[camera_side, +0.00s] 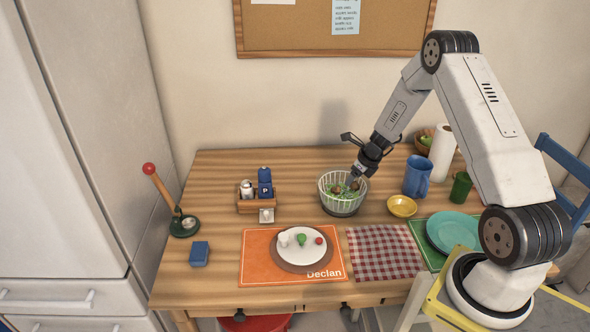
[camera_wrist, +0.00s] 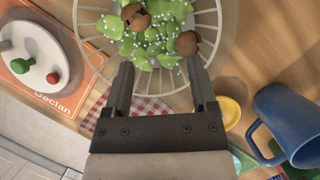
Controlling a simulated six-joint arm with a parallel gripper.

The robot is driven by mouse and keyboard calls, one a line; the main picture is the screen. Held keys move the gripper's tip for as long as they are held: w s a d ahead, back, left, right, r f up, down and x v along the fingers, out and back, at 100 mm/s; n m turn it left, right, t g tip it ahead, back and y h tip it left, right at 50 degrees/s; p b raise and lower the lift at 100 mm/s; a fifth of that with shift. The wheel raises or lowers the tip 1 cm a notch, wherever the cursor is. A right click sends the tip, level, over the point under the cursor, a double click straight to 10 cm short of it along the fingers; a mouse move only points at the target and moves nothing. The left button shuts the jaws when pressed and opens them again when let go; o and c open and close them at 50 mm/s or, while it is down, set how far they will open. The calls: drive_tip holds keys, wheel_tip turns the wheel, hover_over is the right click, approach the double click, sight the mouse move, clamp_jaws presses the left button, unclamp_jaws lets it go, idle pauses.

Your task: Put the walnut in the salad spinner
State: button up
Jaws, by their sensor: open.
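The salad spinner (camera_side: 342,206) is a clear-ribbed white basket on the wooden table, with green leaves and small white bits inside. In the wrist view its ribbed rim (camera_wrist: 90,38) spans the top. Two brown, walnut-like lumps lie on the leaves: one, the lower right (camera_wrist: 187,43), is close to my right fingertip; the other (camera_wrist: 135,16) is at the top and looks split or doubled. I cannot tell which is the task's walnut. My gripper (camera_wrist: 160,62) is open over the basket, nothing clearly between its fingers. In the side view my gripper (camera_side: 357,174) reaches down at the basket's right rim.
A blue mug (camera_side: 417,176) and a yellow bowl (camera_side: 402,206) stand close to the spinner's right. A condiment caddy (camera_side: 258,205) is to its left. In front are an orange placemat (camera_side: 262,268) with a round board and a checked cloth (camera_side: 385,255).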

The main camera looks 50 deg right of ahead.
drive_tip(key=v, duration=0.8)
idle(0.6)
drive_tip(key=s+a+r+n+g, duration=0.1)
drive_tip(key=a+r+n, duration=0.2)
drive_tip(key=a+n, duration=0.6)
drive_tip(key=s+a+r+n, duration=0.1)
drive_tip(key=a+r+n, duration=0.1)
drive_tip(key=a+n, duration=0.6)
drive_tip(key=s+a+r+n, duration=0.2)
drive_tip(key=s+a+n, duration=0.7)
drive_tip(key=n, duration=1)
drive_tip(key=a, duration=0.3)
drive_tip(key=shift+s+a+r+g, duration=0.35)
drive_tip(key=shift+r+g, duration=0.05)
